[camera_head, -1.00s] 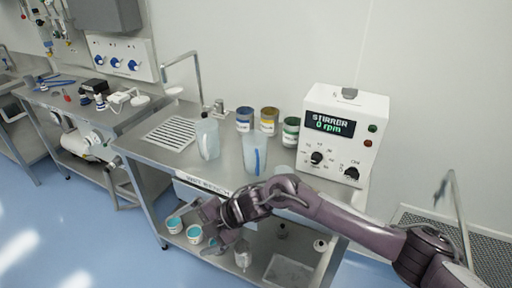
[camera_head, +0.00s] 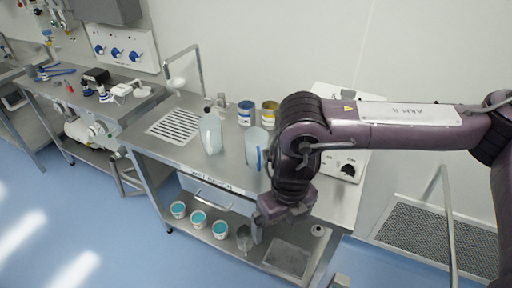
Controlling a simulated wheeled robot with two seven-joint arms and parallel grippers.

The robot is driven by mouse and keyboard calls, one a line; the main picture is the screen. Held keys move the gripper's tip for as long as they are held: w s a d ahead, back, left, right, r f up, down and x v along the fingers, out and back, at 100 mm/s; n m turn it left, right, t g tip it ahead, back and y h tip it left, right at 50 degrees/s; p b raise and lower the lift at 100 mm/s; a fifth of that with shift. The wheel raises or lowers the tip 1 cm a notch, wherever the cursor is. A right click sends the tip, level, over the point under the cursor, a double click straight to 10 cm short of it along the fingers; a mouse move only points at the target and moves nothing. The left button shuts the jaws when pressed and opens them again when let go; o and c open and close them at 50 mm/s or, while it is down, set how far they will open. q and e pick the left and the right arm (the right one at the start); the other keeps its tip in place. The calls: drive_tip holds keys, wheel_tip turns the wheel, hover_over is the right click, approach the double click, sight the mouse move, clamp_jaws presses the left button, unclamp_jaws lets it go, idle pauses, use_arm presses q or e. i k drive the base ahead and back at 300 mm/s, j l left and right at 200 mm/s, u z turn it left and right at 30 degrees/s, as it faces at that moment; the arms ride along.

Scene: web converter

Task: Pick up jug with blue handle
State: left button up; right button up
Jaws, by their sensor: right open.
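The jug with the blue handle (camera_head: 252,145) stands upright on the steel bench, a translucent pale jug whose blue handle faces me and slightly right. My right arm covers the space just right of it. My right gripper (camera_head: 259,226) points down, open and empty, in front of the bench's front edge, below and apart from the jug. Its far finger is mostly hidden by the hand. A second translucent jug (camera_head: 211,135) stands to the left. My left gripper is out of view.
Paint tins (camera_head: 246,113) stand behind the jug. The white stirrer box (camera_head: 350,165) at the right is largely hidden by my arm. A drain grid (camera_head: 175,126) and tap lie left. Tubs with teal contents (camera_head: 198,217) sit on the lower shelf.

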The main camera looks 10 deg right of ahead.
sight(255, 139)
drive_tip(key=i, duration=1.4)
